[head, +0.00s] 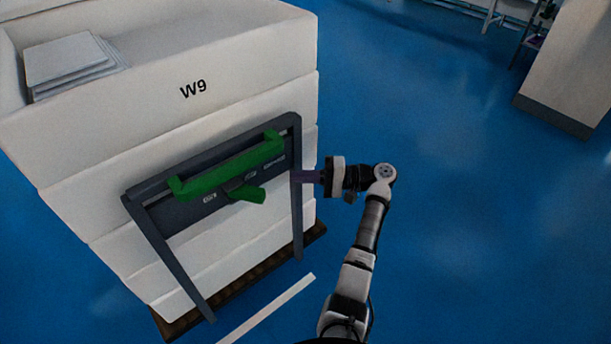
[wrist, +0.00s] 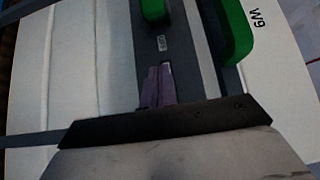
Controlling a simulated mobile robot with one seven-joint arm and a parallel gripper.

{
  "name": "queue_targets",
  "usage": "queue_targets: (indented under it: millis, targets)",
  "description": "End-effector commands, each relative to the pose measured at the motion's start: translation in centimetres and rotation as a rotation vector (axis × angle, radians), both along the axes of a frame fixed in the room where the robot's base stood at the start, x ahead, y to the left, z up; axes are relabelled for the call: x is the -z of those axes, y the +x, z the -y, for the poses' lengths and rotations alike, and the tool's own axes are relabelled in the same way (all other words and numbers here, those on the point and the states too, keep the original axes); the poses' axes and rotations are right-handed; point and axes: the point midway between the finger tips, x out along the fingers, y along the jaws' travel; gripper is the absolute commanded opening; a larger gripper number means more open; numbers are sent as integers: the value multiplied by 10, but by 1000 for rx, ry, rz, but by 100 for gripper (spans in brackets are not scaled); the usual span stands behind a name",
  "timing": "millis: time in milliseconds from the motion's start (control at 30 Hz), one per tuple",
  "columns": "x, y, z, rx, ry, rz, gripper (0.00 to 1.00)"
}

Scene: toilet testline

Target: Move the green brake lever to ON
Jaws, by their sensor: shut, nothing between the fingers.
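A short green lever (head: 247,192) sticks out below a long green handle bar (head: 225,172) on the dark panel of a cart; I take the short one as the brake lever. It points down and to the right. In the wrist view the green lever's end (wrist: 153,9) shows at the top edge and the green bar (wrist: 236,40) at upper right. My gripper (head: 303,177) is at the panel's right edge, right of the lever and apart from it. Its purple fingers (wrist: 155,86) are shut and empty, over the dark panel near a small label. The label text is unreadable.
A white floor strip (head: 268,308) lies in front. Blue floor (head: 450,230) to the right is clear. A pale cabinet (head: 575,70) stands far right.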

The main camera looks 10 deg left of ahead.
Motion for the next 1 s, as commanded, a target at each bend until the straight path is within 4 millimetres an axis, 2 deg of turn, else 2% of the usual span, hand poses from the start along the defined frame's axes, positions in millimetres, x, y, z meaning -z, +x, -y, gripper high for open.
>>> queue_targets:
  millis: [33, 200, 300, 600, 1000]
  targets:
    - [-3, -4, -12, -5, 0, -2, 0]
    - [-4, -11, -49, -4, 0, -2, 0]
    - [-3, -17, -64, 0, 1, -2, 0]
    - [-2, -48, -64, 1, -1, -1, 0]
    - [0, -52, -64, 1, -1, -1, 0]
